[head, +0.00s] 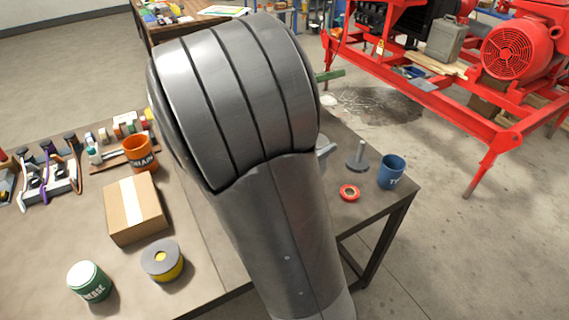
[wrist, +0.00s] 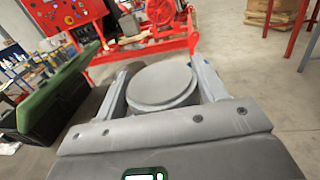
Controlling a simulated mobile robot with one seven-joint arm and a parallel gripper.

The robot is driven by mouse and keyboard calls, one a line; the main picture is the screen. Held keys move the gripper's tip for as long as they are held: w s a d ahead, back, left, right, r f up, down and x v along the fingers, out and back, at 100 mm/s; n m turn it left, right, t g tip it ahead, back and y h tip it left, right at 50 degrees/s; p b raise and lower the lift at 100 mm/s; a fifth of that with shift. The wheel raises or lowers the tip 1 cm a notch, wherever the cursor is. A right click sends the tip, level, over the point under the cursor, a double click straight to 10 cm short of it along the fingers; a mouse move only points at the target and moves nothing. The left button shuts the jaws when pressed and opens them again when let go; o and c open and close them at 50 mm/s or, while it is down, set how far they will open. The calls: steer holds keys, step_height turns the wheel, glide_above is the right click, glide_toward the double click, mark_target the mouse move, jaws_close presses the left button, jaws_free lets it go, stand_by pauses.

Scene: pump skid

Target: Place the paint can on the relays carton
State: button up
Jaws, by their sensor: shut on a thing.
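In the wrist view my gripper (wrist: 162,78) is shut on a can with a round grey lid (wrist: 162,84), which I take to be the paint can. Its lid faces the camera between the two fingers; its side and any label are hidden. In the head view my arm covers the middle, and the can is not seen there. A cardboard carton (head: 135,210) with a pale tape strip lies on the table at left. No name is readable on it, so I cannot tell whether it is the relays carton. Its top is bare.
A blue mug (head: 391,172) and red ring (head: 349,192) are at the table's right. A green case (wrist: 50,105) is left of my gripper.

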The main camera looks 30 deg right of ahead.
steer(key=shift+w+a+f, duration=0.85)
steer(key=shift+w+f, duration=0.15)
steer(key=shift+f, duration=0.45)
steer(key=shift+w+a+f, duration=0.8)
steer(key=shift+w+f, duration=0.2)
steer(key=shift+f, duration=0.45)
steer(key=shift+w+a+f, duration=0.85)
steer(key=shift+w+f, duration=0.15)
steer(key=shift+f, duration=0.45)
steer(key=o, duration=1.3)
steer(key=shift+f, duration=0.15)
steer(key=shift+c, duration=0.2)
